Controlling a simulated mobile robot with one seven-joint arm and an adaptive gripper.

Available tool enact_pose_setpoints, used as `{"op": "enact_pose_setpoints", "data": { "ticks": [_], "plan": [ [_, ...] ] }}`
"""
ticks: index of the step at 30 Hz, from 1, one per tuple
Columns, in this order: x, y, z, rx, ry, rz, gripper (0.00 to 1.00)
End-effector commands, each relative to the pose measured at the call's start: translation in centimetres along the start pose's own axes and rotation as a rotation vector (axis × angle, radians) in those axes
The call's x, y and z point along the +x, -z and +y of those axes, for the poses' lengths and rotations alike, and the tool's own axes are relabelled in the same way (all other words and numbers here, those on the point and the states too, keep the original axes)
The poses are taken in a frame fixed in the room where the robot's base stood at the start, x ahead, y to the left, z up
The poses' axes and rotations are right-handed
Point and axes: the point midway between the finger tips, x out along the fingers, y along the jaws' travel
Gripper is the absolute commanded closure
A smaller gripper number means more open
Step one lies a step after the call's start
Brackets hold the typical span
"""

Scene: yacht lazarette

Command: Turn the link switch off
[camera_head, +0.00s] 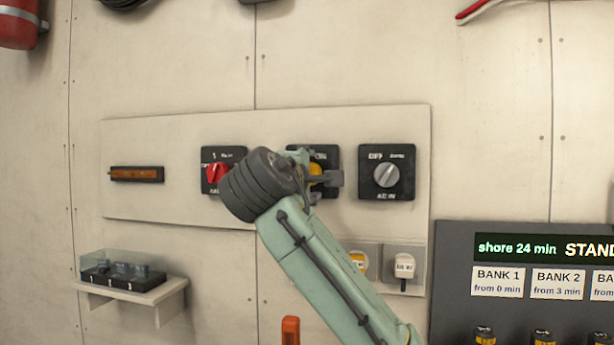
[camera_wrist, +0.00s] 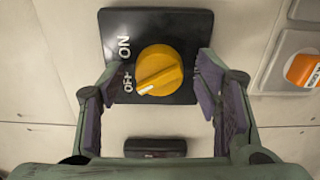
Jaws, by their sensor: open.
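The switch with the yellow knob (camera_wrist: 159,70) sits on a black square plate (camera_wrist: 190,22) marked ON and OFF in the wrist view. The white mark on the knob's ridge points toward the OFF label side. In the head view the yellow knob (camera_head: 316,174) is partly hidden behind my gripper (camera_head: 322,180). My gripper also shows in the wrist view (camera_wrist: 155,72), open, with one finger on each side of the knob. Gaps show between both fingers and the knob. I cannot tell its exact distance from the plate.
A red-knob switch (camera_head: 216,173) is close on the left and a grey-knob switch (camera_head: 387,175) on the right. Below are a yellow-capped fitting (camera_head: 358,262) and a white one (camera_head: 404,266). A shelf (camera_head: 150,291) and a display board (camera_head: 455,290) flank the area.

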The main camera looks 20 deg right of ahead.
Motion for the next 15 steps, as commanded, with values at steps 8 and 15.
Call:
{"op": "enact_pose_setpoints", "data": {
  "ticks": [8, 15],
  "plan": [
    [-1.3, 0.1, 0.1, 0.001, -0.003, 0.002, 0.42],
    [-6.3, 0.1, 0.1, 0.0, -0.005, 0.003, 0.42]
  ]
}}
